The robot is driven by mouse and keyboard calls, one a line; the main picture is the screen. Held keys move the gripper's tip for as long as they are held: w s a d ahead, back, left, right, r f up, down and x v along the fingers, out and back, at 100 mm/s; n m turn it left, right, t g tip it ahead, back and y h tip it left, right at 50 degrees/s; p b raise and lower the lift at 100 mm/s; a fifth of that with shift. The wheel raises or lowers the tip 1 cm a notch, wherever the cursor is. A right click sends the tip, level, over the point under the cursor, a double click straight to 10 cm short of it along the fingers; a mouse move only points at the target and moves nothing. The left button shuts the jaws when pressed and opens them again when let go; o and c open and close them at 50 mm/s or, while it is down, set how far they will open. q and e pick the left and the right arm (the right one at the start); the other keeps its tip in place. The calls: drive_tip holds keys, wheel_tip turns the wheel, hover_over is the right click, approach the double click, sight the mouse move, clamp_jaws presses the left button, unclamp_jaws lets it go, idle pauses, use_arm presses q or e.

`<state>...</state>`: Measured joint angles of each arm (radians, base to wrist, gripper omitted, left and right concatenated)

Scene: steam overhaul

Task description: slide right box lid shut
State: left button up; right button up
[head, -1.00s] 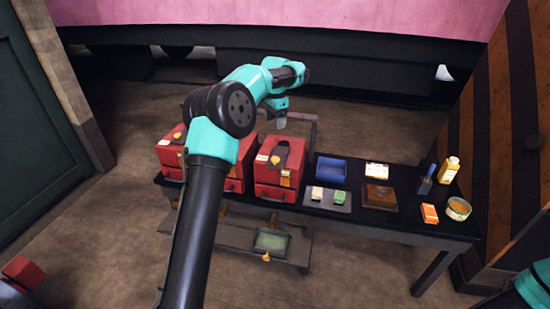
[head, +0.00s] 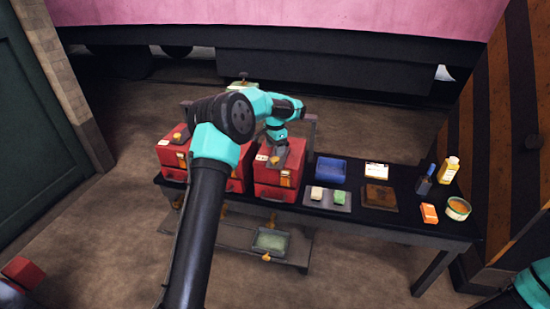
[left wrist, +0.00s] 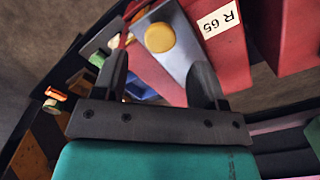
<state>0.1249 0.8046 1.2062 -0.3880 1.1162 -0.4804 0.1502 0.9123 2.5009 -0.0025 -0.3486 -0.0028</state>
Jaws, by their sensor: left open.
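The right red box (head: 273,192) stands on the dark table, to the right of the left red box (head: 172,158). Its grey lid strip (left wrist: 175,62) with a round yellow knob (left wrist: 160,37) lies along the top. The knob also shows in the head view (head: 274,160). My left gripper (head: 278,147) is low over this box, and in the left wrist view its two open fingers (left wrist: 160,85) straddle the grey strip, with the knob beyond the tips. I cannot tell whether they touch it. My arm hides part of the boxes. My right gripper is out of view.
A blue tray (head: 331,170), a grey plate with two blocks (head: 328,198), a brown board (head: 380,196), bottles (head: 449,169) and a tin (head: 457,208) stand to the right. A lower shelf holds a green tray (head: 271,240).

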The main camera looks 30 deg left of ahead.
sight(275, 158)
use_arm(q)
wheel_tip(275, 158, down, 5)
drive_tip(key=shift+f, duration=0.15)
drive_tip(key=shift+c, duration=0.5)
clamp_jaws()
